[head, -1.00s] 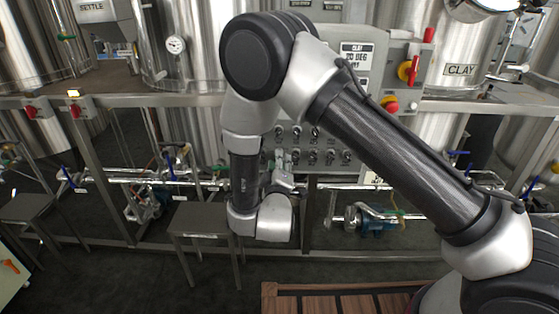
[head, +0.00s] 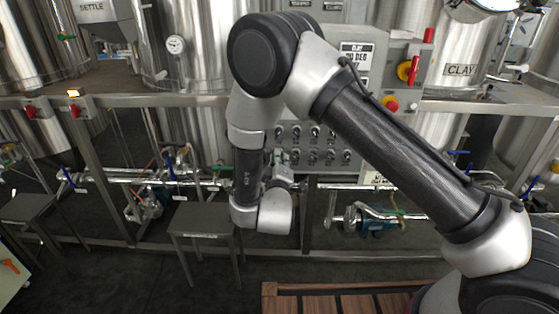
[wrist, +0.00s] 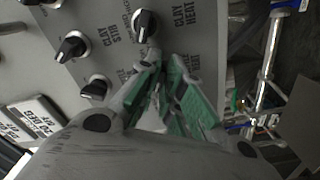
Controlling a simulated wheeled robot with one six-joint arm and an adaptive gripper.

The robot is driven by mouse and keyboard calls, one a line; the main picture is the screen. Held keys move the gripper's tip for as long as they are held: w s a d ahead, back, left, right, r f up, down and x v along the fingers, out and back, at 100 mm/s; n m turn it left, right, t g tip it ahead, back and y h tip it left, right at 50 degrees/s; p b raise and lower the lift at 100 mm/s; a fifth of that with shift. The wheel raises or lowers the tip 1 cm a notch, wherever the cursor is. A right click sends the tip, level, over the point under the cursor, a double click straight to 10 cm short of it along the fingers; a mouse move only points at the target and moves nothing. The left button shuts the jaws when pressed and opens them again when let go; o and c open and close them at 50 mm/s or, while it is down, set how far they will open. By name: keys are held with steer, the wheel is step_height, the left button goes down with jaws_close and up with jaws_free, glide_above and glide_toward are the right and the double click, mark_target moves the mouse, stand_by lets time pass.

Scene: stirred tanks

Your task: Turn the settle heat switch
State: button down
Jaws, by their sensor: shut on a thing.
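My gripper (wrist: 167,62) is at the grey control panel (wrist: 100,15) in the wrist view, its green-padded fingers close together over a switch beside a partly covered label ending in HEAT. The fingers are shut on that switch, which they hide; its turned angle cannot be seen. The CLAY HEAT knob (wrist: 145,25) is just beyond the fingertips. The CLAY STIR knob (wrist: 70,47) and another black knob (wrist: 95,90) are to the left. In the head view my gripper (head: 279,163) is at the lower left of the panel (head: 335,132), partly hidden by my wrist.
A grey stool (head: 200,217) stands left of my wrist. Steel pipes and a blue pump (head: 372,222) run low under the panel. A wooden slatted platform (head: 340,302) is in front.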

steer(key=shift+m, duration=0.3)
steer(key=shift+w+a+m, duration=0.1)
steer(key=shift+a+m, duration=0.05)
steer(key=shift+m, duration=3.65)
steer(key=shift+a+m, duration=0.15)
steer(key=shift+m, duration=3.65)
steer(key=c, duration=1.6)
jaws_free()
steer(key=shift+f, duration=0.1)
steer(key=shift+o, duration=0.2)
